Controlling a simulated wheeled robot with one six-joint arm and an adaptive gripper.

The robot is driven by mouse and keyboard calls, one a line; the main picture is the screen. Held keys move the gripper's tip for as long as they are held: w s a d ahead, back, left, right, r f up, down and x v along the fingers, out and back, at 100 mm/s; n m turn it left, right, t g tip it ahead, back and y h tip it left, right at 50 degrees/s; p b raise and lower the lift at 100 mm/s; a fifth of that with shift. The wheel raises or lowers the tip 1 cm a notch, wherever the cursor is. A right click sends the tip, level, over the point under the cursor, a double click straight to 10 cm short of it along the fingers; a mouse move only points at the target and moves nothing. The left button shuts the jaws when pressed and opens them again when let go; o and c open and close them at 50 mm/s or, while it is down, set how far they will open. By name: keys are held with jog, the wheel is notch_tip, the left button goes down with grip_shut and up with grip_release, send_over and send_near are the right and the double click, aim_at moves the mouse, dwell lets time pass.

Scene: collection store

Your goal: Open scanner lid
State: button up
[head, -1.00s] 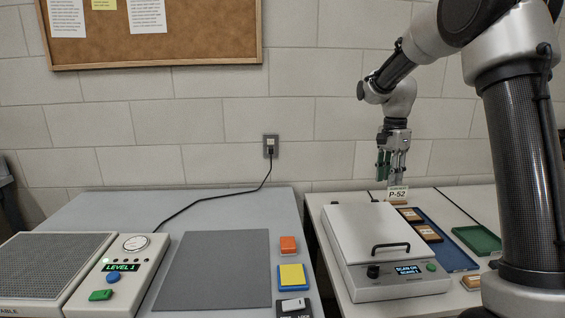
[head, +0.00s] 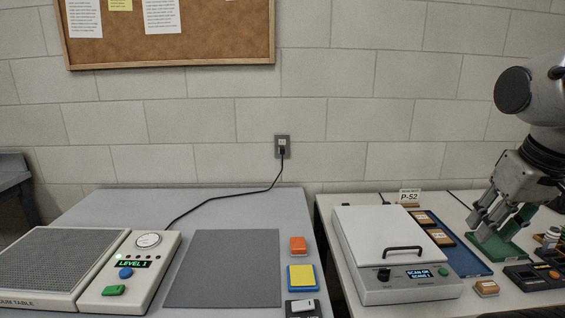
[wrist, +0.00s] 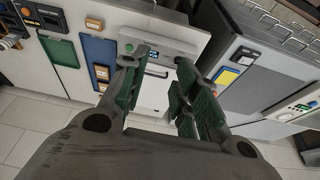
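The scanner (head: 400,292) is a pale box on the right-hand table in the head view. Its white lid (head: 375,230) is shut and lies flat, with a black bar handle (head: 403,249) near the front edge. My gripper (head: 484,229) is to the right of the scanner, apart from it, pointing down and left in front of the green tray. In the wrist view my gripper (wrist: 157,66) has its two green-padded fingers spread with nothing between them. The scanner's pale front and small display (wrist: 153,57) show beyond the fingers, partly hidden by them.
A blue tray (head: 471,262) with brown blocks lies right of the scanner, beside a green tray (head: 515,252). A P-52 sign (head: 410,196) stands behind. A dark device (head: 535,277) is at right. The left table holds a grey mat (head: 225,265) and control box (head: 115,290).

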jog(key=r, duration=0.1)
jog(key=n+g, duration=0.2)
jog(key=n, duration=1.6)
send_over(403, 258)
notch_tip(403, 258, down, 23)
jog(key=shift+r, duration=0.1)
grip_shut()
